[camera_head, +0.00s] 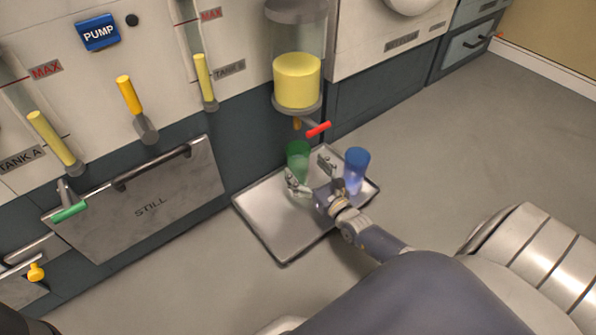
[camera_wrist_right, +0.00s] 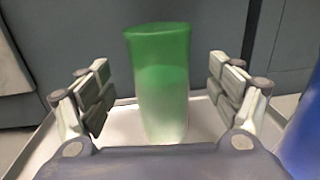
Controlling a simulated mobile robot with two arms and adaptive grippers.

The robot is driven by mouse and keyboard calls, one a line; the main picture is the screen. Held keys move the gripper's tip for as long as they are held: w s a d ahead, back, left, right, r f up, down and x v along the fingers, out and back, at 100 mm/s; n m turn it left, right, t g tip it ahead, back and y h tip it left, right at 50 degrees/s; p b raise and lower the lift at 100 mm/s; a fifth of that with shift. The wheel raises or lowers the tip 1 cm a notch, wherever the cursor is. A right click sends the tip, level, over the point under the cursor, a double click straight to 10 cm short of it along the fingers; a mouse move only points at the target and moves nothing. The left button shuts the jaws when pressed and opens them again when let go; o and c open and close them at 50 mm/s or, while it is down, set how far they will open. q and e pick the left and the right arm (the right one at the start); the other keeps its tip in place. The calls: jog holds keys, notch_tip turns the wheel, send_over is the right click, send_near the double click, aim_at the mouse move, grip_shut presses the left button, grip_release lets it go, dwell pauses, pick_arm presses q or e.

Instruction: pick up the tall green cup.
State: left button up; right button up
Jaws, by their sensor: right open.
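The tall green cup (camera_head: 298,160) stands upright on a metal tray (camera_head: 283,246) below a dispenser with yellow liquid. In the right wrist view the green cup (camera_wrist_right: 161,85) is between my right gripper's two open fingers, ahead of the palm, with a visible gap on each side. My right gripper (camera_head: 311,174) reaches in from the lower right in the head view, its fingers around the lower part of the cup, partly hiding it. My left gripper is not in view.
A blue cup (camera_head: 356,170) stands close to the right of my right gripper on the tray; it edges into the right wrist view (camera_wrist_right: 303,142). The dispenser (camera_head: 297,80) with a red-handled tap (camera_head: 318,129) hangs above the green cup. The tray's left part is bare.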

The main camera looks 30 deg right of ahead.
aim_at(292, 153)
jog(key=w, duration=0.1)
jog(key=w+b, duration=0.2)
jog(key=shift+w+f, duration=0.2)
jog(key=shift+f, duration=0.1)
jog(key=shift+w+r, duration=0.1)
jog(key=shift+w, duration=0.25)
jog(key=shift+d+r, duration=0.1)
jog(key=shift+r, duration=0.05)
jog(key=c, duration=1.5)
